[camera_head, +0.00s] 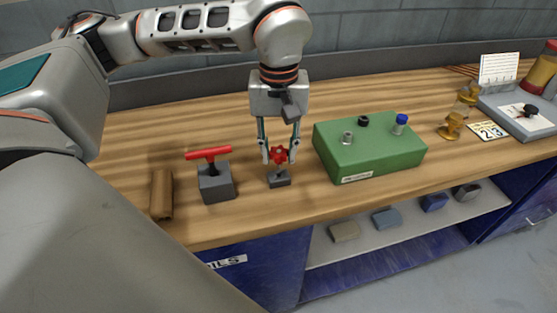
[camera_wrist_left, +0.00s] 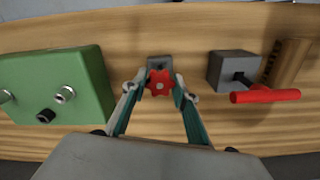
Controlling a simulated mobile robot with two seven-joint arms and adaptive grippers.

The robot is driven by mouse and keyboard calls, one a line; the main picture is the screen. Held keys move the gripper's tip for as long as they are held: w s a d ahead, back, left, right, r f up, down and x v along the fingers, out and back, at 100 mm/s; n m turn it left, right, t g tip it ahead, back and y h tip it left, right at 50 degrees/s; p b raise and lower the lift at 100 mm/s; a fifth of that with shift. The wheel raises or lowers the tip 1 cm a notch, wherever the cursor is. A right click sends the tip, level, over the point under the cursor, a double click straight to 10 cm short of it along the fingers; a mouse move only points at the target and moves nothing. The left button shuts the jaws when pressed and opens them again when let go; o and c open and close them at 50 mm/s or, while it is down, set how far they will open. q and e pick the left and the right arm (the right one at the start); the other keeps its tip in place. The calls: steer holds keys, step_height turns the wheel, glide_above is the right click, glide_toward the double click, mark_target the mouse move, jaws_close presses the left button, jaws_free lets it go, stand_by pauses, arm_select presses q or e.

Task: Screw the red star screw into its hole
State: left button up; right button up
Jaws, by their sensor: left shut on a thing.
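The red star screw (camera_head: 279,155) has a lobed red head and sits upright over a small dark grey block (camera_head: 279,180) on the wooden table. My left gripper (camera_head: 279,157) points down from above and is shut on the star head, one finger at each side. In the left wrist view the red head (camera_wrist_left: 160,83) shows between the fingertips, with the grey block (camera_wrist_left: 160,62) behind it. The screw's shaft and its hole are mostly hidden. My right gripper is not in view.
A grey block with a red T-handle (camera_head: 208,154) stands to the left, beside a brown wooden piece (camera_head: 161,194). A green box (camera_head: 370,150) with several knobs stands close on the right. The table's front edge (camera_head: 300,222) is near.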

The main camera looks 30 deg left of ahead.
mark_target(279, 152)
arm_select(q)
step_height(279, 152, up, 16)
steer(key=p, duration=0.1)
steer(key=shift+f+p, duration=0.25)
steer(key=shift+p, duration=0.05)
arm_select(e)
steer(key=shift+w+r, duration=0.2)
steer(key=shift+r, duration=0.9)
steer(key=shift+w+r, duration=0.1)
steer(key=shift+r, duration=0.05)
